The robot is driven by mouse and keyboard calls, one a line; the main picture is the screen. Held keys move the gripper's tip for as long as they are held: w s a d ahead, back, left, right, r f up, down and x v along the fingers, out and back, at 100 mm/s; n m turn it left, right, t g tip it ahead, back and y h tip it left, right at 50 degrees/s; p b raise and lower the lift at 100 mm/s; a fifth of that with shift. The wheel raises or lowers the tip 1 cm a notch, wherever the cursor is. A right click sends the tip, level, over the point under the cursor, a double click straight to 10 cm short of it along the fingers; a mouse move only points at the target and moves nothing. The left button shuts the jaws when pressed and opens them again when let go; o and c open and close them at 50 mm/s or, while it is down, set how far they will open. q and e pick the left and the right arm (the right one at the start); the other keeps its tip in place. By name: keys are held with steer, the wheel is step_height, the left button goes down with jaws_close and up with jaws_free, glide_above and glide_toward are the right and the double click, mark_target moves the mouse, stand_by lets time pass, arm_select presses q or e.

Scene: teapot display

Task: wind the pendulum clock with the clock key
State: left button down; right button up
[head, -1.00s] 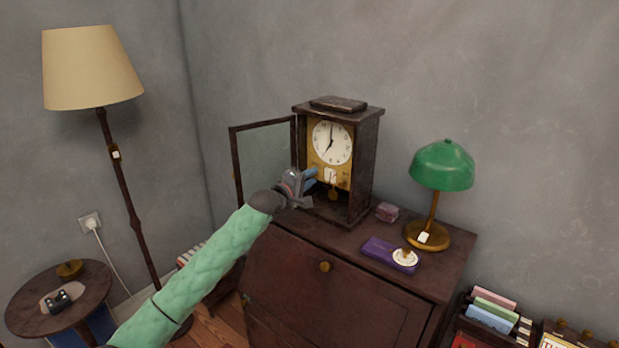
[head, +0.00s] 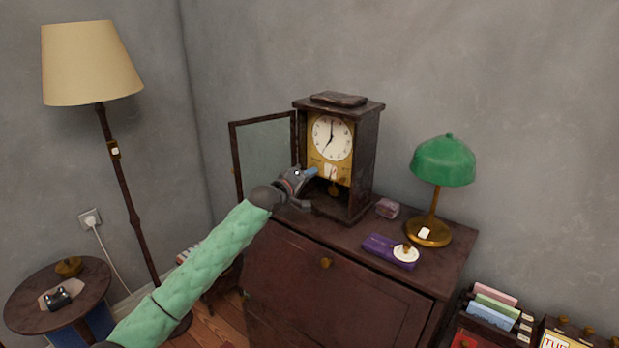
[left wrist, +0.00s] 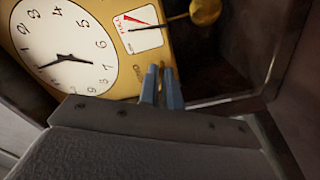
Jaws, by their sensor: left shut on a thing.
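The pendulum clock (head: 366,150) stands on the desk with its glass door (head: 265,155) swung open to the left. Its white dial (head: 332,138) sits above a small gauge card (head: 331,172) and the brass pendulum bob (head: 334,190). My left gripper (head: 314,172) reaches into the open front, its blue fingertips at the brass plate below the dial. In the left wrist view, the fingers (left wrist: 162,88) are close together on a thin brownish piece, probably the clock key, mostly hidden between them. The gauge card (left wrist: 138,29) shows a red wedge and dark needle. My right gripper is out of view.
A green lamp (head: 443,163), a purple case (head: 380,246) with a white round piece (head: 405,253), and a small pinkish box (head: 387,208) stand right of the clock. A floor lamp (head: 92,65) and round side table (head: 85,290) are at left.

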arm_select(q)
steer(key=shift+m, duration=1)
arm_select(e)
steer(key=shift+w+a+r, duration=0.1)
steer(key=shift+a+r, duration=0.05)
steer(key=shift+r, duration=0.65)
arm_select(q)
steer(key=c, duration=1.6)
jaws_free()
steer(key=shift+w+f, duration=0.1)
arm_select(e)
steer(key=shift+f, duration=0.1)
